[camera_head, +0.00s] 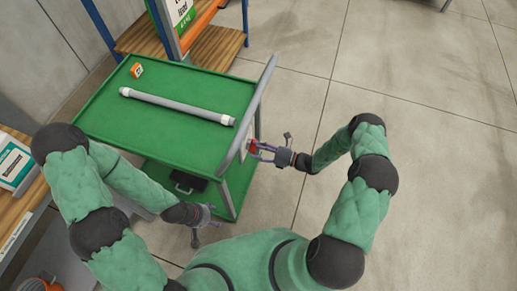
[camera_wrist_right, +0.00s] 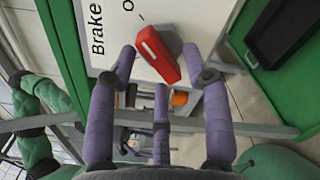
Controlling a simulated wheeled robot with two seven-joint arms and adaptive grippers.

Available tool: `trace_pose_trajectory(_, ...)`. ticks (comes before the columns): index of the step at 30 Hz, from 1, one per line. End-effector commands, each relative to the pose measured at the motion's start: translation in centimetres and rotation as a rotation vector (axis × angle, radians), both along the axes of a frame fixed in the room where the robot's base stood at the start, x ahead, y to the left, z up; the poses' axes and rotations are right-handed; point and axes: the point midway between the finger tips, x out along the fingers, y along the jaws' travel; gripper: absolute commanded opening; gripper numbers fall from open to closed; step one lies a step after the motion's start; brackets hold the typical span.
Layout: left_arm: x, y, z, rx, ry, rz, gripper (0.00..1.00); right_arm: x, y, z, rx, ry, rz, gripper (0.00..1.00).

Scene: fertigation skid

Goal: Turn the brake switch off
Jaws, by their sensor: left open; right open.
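The brake switch has a red handle (camera_wrist_right: 158,54) on a grey base, mounted on a pale panel (camera_wrist_right: 105,12) that carries the word "Brake"; other lettering is cut off. In the head view the red of the switch (camera_head: 253,147) shows small at the right end of the green cart (camera_head: 180,150). My right gripper (camera_head: 262,152) is open in front of it. In the wrist view the open right fingers (camera_wrist_right: 158,75) stand around the handle; I cannot tell whether they touch it. My left gripper (camera_head: 205,224) is open and empty, beside the cart's near corner.
Wooden shelving (camera_head: 140,38) stands behind, another shelf at left. The floor at right is clear.

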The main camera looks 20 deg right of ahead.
Motion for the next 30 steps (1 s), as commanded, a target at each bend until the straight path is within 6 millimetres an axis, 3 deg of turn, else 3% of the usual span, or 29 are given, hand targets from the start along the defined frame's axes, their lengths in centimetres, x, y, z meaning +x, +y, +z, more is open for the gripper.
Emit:
trace_pose_trajectory(18,0.0,0.0,0.0,0.000,0.000,0.000,0.68,-5.6,-8.4,-0.1,-0.001,0.000,-0.004,0.49)
trace_pose_trajectory(30,0.0,0.0,0.0,0.000,0.000,0.000,0.68,-6.7,-9.9,0.0,0.000,0.001,-0.001,0.49)
